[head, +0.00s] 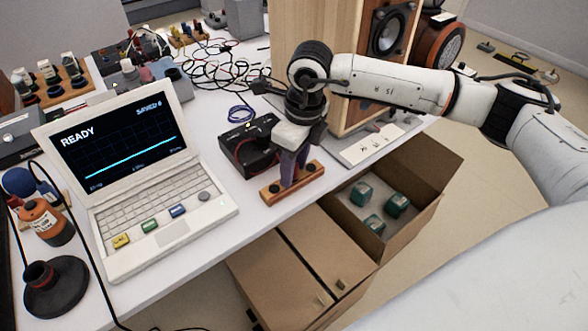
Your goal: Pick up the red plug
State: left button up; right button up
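My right gripper (290,180) points down over a small orange-brown wooden block (270,193) with dark round sockets near the table's front edge. Its dark purple fingers reach down to the block, and I cannot tell whether they are apart or hold anything. I cannot make out a red plug for certain; the fingers hide part of the block. A thin red lead (238,150) curves over a black box (231,143) just left of the gripper. My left gripper is not in view.
A white laptop (160,215) reading READY stands left on the white table. Tangled cables (215,62) lie at the back. Cardboard boxes (290,262) stand below the front edge.

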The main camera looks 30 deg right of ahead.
jog(key=c, duration=0.9)
grip_shut()
notch_tip(320, 180, up, 9)
jog(key=shift+f, duration=0.1)
jog(key=shift+r, duration=0.65)
